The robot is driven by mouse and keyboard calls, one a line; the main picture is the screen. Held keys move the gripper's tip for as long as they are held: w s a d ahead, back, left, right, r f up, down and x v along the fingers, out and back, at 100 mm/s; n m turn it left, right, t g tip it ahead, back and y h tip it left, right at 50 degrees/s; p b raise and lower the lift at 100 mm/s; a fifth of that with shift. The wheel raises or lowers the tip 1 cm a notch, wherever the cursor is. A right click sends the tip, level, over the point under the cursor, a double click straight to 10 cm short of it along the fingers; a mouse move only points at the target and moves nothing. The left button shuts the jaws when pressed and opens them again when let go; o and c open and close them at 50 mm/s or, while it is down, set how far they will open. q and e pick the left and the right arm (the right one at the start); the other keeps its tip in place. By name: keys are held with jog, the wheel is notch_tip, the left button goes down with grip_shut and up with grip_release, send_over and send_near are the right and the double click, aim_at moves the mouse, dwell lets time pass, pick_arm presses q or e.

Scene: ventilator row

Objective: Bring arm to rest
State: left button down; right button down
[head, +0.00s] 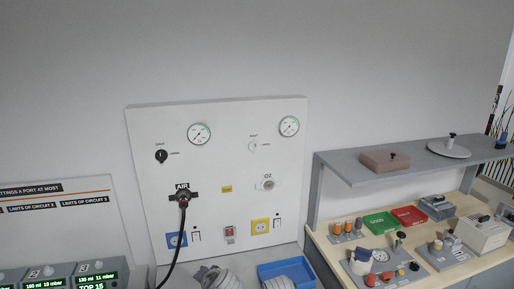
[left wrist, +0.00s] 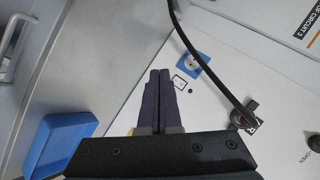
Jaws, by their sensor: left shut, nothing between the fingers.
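My left gripper (left wrist: 159,76) shows in the left wrist view with its two dark fingers pressed together and nothing between them. It is in front of the white wall panel (left wrist: 225,130), close to the blue socket (left wrist: 193,65) in that picture.
The white panel (head: 145,130) carries gauges and a black hose (head: 178,240) plugged in at AIR; the hose also crosses the left wrist view (left wrist: 193,50). A blue tray (head: 265,273) lies below. A shelf (head: 345,173) and crowded bench (head: 330,255) stand right, monitors (head: 97,278) left.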

pick_arm(q)
jog(key=s+d+f+g+h, duration=0.2)
jog(key=s+d+f+g, duration=0.2)
jog(key=s+d, duration=0.2)
jog(key=s+d+f+n+g+h, duration=0.1)
jog(key=s+d+f+g+h, duration=0.2)
jog(key=s+d, duration=0.3)
jog(key=s+f+g, duration=0.1)
jog(key=s, duration=0.2)
jog(key=shift+s+d, duration=0.2)
jog(key=shift+d, duration=0.1)
